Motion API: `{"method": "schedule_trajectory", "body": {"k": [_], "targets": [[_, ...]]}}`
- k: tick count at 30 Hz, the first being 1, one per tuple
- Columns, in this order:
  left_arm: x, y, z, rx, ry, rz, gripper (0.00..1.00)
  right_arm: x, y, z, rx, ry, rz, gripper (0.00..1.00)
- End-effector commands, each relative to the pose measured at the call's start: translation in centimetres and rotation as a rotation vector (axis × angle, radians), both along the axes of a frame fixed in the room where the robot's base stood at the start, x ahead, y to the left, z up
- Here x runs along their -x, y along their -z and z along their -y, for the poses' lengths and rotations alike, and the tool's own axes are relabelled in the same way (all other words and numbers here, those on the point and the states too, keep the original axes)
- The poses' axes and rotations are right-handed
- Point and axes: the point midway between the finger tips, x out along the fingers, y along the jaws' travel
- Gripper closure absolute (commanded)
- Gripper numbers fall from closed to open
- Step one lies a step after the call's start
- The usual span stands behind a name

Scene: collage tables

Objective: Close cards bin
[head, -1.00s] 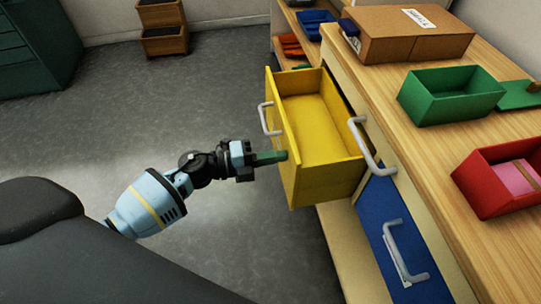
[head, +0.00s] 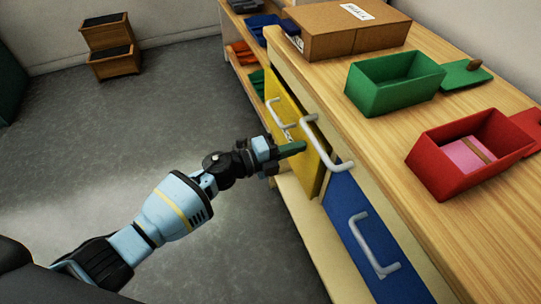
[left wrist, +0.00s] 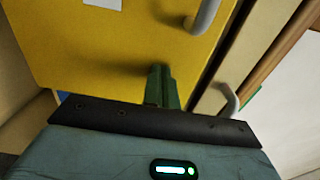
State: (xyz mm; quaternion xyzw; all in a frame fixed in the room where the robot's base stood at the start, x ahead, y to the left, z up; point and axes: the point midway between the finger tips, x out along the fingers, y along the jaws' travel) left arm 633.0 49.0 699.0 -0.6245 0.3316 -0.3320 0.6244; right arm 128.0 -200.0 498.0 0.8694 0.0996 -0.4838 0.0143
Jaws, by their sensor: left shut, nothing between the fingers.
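No bin marked as cards can be read. My right gripper is out of view.
A blue drawer (head: 345,215) is beside the yellow one. On the wooden top (head: 375,150) stand a green open box (head: 390,95), a red open box (head: 440,180) with a pink item, and a brown carton (head: 345,38).

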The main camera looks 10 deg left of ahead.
Motion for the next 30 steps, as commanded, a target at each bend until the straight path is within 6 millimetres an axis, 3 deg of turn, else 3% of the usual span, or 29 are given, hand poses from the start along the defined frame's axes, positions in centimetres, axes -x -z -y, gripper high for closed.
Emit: {"method": "schedule_trajectory", "body": {"k": [4,12,23,30], "targets": [[-1.2,0.1,1.9,0.001,0.001,0.0,1.0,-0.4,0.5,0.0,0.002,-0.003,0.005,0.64],[-1.9,0.0,2.8,0.001,-0.001,0.001,1.0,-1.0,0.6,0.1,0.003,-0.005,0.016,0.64],[-1.9,-0.3,2.9,0.003,-0.002,0.003,1.0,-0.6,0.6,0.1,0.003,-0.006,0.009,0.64],[-1.5,-0.3,1.2,0.001,-0.002,0.004,1.0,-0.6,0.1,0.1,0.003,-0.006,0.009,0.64]]}}
